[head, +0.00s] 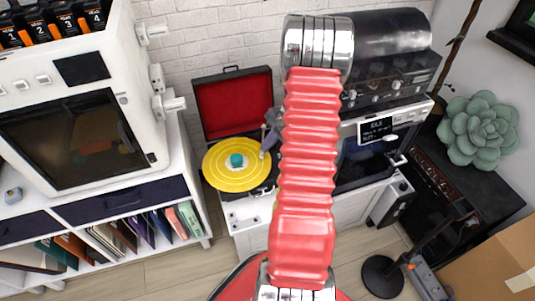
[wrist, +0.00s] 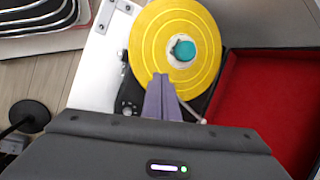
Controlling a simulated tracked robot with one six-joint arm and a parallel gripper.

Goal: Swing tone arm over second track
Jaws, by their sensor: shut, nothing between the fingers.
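A yellow record (head: 225,178) with a teal centre piece (head: 237,160) lies on the record player, whose red-lined lid (head: 230,100) stands open behind it. The record's ring-like bands also show in the wrist view (wrist: 150,40). The thin grey tone arm (wrist: 193,112) shows in the wrist view, just right of my fingers, at the record's edge. My gripper (wrist: 163,78) is shut and empty, its purple fingers pointing over the record's near part. In the head view my gripper (head: 267,140) is at the record's right edge. Contact with the tone arm cannot be told.
A white machine (head: 75,100) stands left on a shelf of books. A dark and chrome machine (head: 390,90) stands right of the record player. A green succulent (head: 480,128) is at far right. A black stand base (head: 382,276) is on the floor.

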